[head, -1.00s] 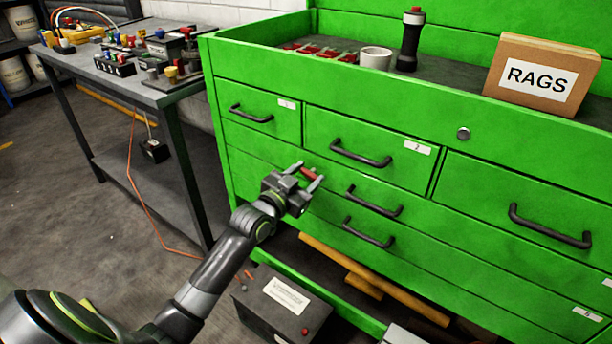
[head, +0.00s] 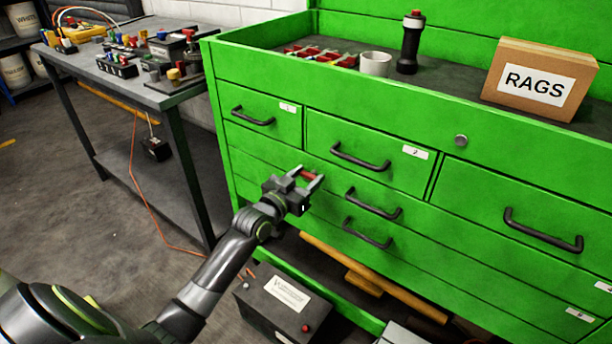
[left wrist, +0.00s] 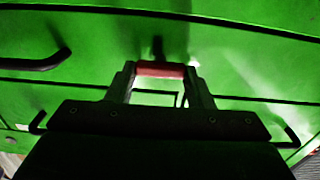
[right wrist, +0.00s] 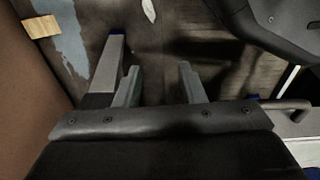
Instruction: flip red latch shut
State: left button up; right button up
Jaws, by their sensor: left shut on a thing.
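My left gripper (head: 309,177) is at the front of the green tool chest, by the drawers left of centre. Its fingers are shut on a short red piece, which I take for the red latch (head: 307,174). In the left wrist view the latch (left wrist: 160,69) lies crosswise between the two fingertips, close to the green front. How the latch is joined to the chest cannot be made out. My right gripper (right wrist: 158,80) shows only in the right wrist view. Its fingers stand apart with nothing between them.
The green tool chest (head: 260,92) has black drawer handles close to my left gripper, one (head: 372,203) just to its right. A dark box (head: 282,302) is below. A workbench (head: 125,85) stands at left. Open floor (head: 60,200) lies left of my arm.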

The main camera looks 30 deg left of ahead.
pick_arm(q)
jog(key=o, duration=1)
jog(key=shift+s+a+f, duration=0.1)
jog(key=shift+s, duration=0.4)
jog(key=s+a+p, duration=0.2)
jog(key=s, duration=1.4)
pick_arm(e)
jog(key=s+f, duration=0.1)
jog(key=s+d+f, duration=0.1)
jog(key=s+f, duration=0.1)
jog(key=f, duration=0.1)
jog(key=shift+s+d, duration=0.25)
jog(key=shift+s, duration=0.1)
pick_arm(q)
jog(key=shift+s+a, duration=0.1)
